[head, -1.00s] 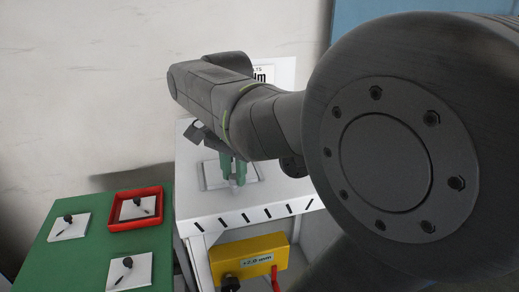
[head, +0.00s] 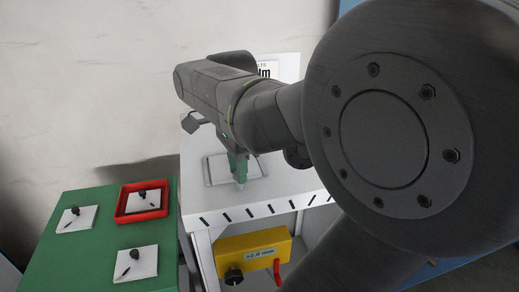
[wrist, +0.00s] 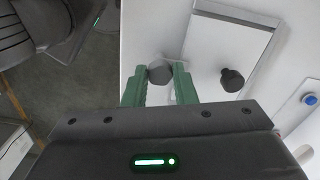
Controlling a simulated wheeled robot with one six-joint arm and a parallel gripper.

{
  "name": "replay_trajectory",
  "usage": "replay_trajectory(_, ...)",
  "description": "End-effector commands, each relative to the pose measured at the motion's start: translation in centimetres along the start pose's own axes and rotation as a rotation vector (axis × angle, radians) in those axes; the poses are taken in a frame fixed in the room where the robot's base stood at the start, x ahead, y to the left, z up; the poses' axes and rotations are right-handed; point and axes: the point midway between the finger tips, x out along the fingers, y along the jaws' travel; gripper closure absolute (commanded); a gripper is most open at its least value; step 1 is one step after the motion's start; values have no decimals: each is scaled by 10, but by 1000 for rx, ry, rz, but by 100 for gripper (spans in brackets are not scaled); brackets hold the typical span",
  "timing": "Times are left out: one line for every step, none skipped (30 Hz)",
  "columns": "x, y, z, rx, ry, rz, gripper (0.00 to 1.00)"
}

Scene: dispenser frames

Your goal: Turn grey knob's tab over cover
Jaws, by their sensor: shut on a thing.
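The grey knob (wrist: 160,72) stands beside the edge of a pale square cover (wrist: 213,55) in the wrist view. My gripper (wrist: 160,78) has its two green fingers shut on the grey knob, one on each side. The knob's tab cannot be made out clearly between the fingers. A black round knob (wrist: 232,79) sits on the cover near its lower edge. In the head view my gripper (head: 238,172) points down at the white cabinet top, and the cover (head: 214,172) shows only partly behind it.
A green table (head: 95,235) at left holds several white plates with black knobs, one in a red tray (head: 121,212). A yellow box (head: 240,245) with a black knob and red handle is below the cabinet top (head: 275,190). A blue button (wrist: 311,99) shows at right.

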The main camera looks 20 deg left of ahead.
Motion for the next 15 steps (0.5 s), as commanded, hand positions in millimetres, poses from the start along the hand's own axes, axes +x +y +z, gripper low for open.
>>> replay_trajectory(-1,-1,0,2,1,-3,98)
replay_trajectory(-1,-1,0,2,1,-3,98)
replay_trajectory(-1,-1,0,2,1,-3,98)
replay_trajectory(-1,-1,0,2,1,-3,98)
replay_trajectory(-1,-1,0,1,1,-3,98)
replay_trajectory(-1,-1,0,1,1,-3,98)
replay_trajectory(-1,-1,0,1,1,-3,98)
replay_trajectory(-1,-1,0,1,1,-3,98)
replay_trajectory(-1,-1,0,1,1,-3,70)
replay_trajectory(-1,-1,0,1,1,-3,64)
replay_trajectory(-1,0,0,1,1,-3,58)
replay_trajectory(-1,0,0,1,1,-3,54)
replay_trajectory(-1,0,0,1,1,-2,54)
replay_trajectory(-1,0,0,1,1,-2,54)
replay_trajectory(-1,0,0,1,0,-2,54)
